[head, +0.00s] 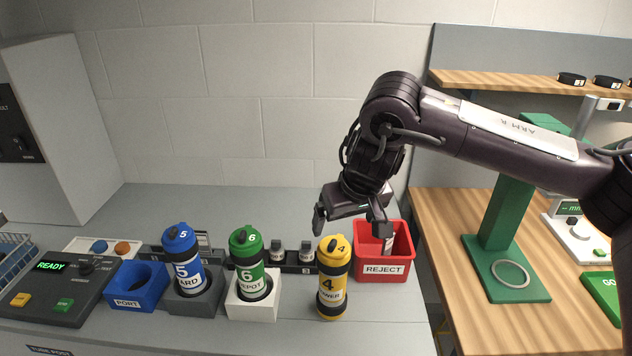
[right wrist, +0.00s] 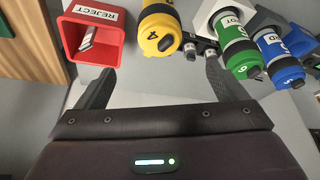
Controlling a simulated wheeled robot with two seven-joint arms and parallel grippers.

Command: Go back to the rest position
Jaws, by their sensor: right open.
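My right gripper (head: 349,222) is open and empty, hanging above the bench behind the yellow bottle and left of the red REJECT bin. In the right wrist view its two fingers (right wrist: 157,84) stand wide apart with nothing between them. The yellow bottle 4 (head: 333,279) stands upright on the bench; it also shows beyond the fingers in the right wrist view (right wrist: 160,30). The blue bottle 5 (head: 185,262) and green bottle 6 (head: 249,265) stand in holders to the left. My left gripper is not in view.
The red REJECT bin (head: 385,268) holds a small pale item (head: 388,243). An empty blue PORT holder (head: 136,285) and a READY control box (head: 70,287) stand at left. A green stand (head: 505,230) rises from the wooden table at right. Bench in front of the bin is clear.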

